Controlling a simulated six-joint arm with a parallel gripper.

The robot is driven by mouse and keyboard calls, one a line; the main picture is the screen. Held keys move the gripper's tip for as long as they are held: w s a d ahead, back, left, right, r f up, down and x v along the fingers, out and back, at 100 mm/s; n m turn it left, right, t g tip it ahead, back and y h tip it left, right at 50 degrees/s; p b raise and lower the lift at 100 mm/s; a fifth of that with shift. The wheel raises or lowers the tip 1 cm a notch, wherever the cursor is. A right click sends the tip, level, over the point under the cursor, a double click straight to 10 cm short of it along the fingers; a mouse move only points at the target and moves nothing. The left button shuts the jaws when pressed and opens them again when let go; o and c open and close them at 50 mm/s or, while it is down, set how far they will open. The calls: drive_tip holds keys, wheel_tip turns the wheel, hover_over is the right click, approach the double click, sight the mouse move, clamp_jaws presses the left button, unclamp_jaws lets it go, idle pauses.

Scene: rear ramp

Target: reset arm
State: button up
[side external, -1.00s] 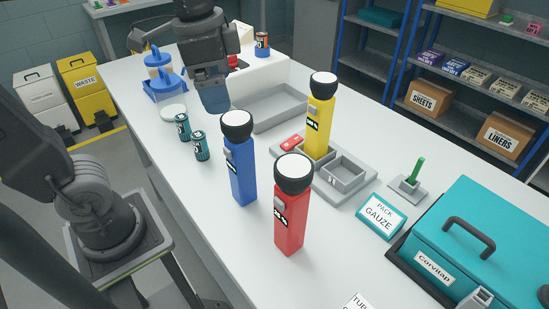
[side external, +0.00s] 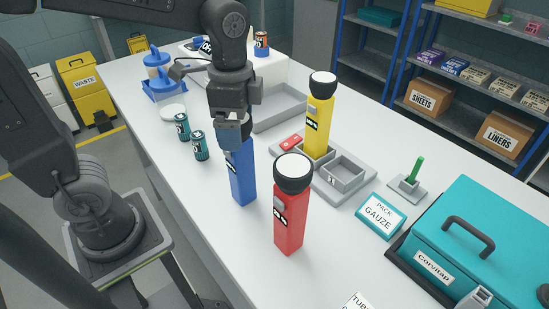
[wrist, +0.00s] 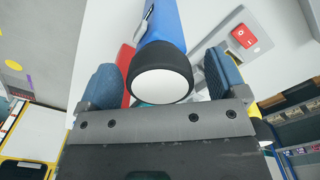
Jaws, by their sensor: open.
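My gripper (side external: 232,133) is open at the head of the blue flashlight (side external: 241,178), which stands upright on the white table. In the wrist view, the blue flashlight's dark ring and white lens (wrist: 161,86) lie between my two parted fingers (wrist: 163,78). I cannot tell whether a finger touches it. In the side view, my gripper hides most of the blue flashlight's head. A red flashlight (side external: 289,222) stands upright in front, to the right. A yellow flashlight (side external: 318,125) stands upright in a grey holder (side external: 330,188).
Two teal batteries (side external: 200,146) stand left of the blue flashlight. A grey tray (side external: 280,107) lies behind it. A gauze sign (side external: 381,216), a green peg on a stand (side external: 413,175) and a teal box (side external: 490,235) occupy the right side. Bare table lies left of the red flashlight.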

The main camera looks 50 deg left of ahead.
drive_tip(key=shift+f, duration=0.5)
